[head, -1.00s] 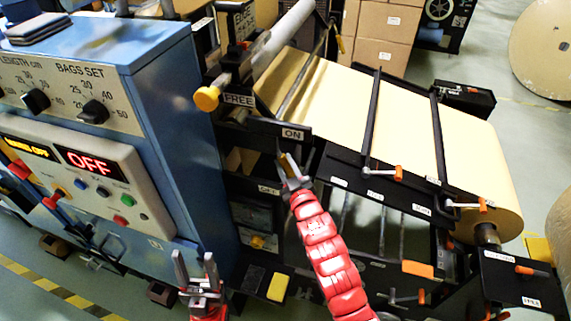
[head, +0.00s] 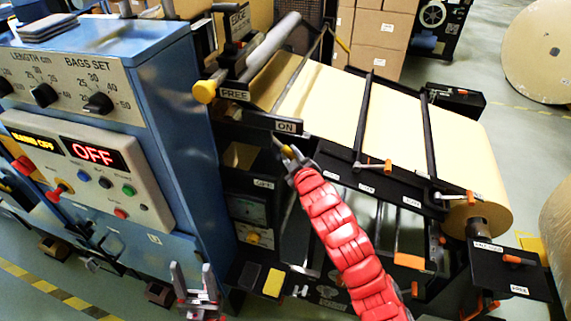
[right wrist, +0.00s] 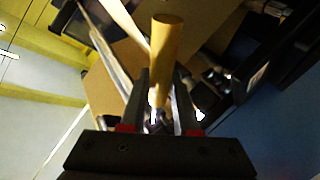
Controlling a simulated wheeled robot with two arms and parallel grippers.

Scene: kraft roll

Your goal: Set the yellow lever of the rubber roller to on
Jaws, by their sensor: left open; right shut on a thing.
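The yellow lever (right wrist: 165,55) is a yellow cylindrical handle between the two jaws of my right gripper (right wrist: 160,95) in the right wrist view. In the head view my right gripper (head: 293,160), at the end of the red arm, is shut on this handle, just below the ON label (head: 287,127). A lower label (head: 263,184), seemingly OFF, is to its left. The lever's root is hidden. My left gripper (head: 195,280) is open and empty at the lower left, in front of the blue cabinet.
The blue cabinet (head: 160,85) with its control panel stands at the left. A round yellow knob (head: 204,92) is beside the FREE label (head: 235,95). The kraft paper web (head: 335,100) runs to the roll at right, with orange-tipped levers (head: 380,168) along the frame.

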